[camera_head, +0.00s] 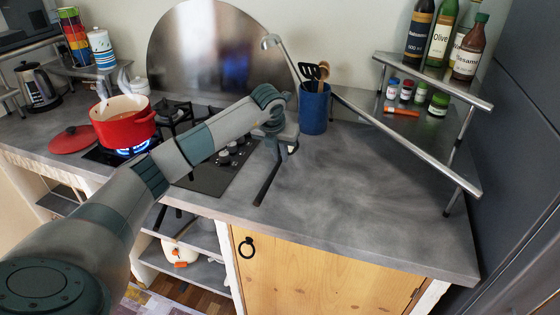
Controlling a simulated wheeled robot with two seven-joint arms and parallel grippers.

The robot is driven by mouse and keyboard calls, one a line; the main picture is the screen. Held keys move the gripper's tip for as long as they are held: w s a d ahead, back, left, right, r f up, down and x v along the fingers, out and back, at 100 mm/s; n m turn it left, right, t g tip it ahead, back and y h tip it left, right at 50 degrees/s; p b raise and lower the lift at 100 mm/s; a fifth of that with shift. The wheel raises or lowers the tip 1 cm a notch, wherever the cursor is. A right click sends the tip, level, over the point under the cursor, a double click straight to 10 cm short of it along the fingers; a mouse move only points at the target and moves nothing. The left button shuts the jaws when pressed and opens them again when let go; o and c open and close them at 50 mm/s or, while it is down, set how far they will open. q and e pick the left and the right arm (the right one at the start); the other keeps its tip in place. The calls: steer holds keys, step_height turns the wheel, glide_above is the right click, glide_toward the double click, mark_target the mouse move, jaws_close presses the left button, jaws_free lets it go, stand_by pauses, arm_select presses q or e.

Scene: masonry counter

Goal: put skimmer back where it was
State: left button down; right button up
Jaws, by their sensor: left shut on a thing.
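My left gripper (287,145) is over the counter just right of the cooktop, in front of the blue utensil holder. It is shut on a thin dark bar (266,184) that slants down toward the counter, which I take to be the skimmer's handle. No skimmer head can be made out, and I cannot tell whether the bar touches the counter. The blue utensil holder (314,112) stands upright with a black slotted tool, wooden spoons and a metal ladle-like tool (280,52) leaning left. My right gripper is not in view.
A red pot (124,128) sits over a lit blue flame on the cooktop (215,178), its red lid (72,139) to the left. A corner shelf (440,82) with bottles and spice jars stands at the right. The counter (365,190) is clear right of the gripper.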

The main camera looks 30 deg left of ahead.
mark_target(279, 160)
arm_select(q)
steer(key=shift+a+f, duration=0.1)
steer(key=shift+f, duration=0.05)
step_height(279, 160, down, 3)
steer(key=shift+r+p, duration=0.2)
steer(key=shift+p, duration=0.65)
steer(key=shift+f, duration=0.4)
steer(key=shift+f, duration=0.2)
steer(key=c, duration=1.8)
jaws_free()
steer(key=shift+o, duration=0.2)
steer(key=shift+r, duration=0.1)
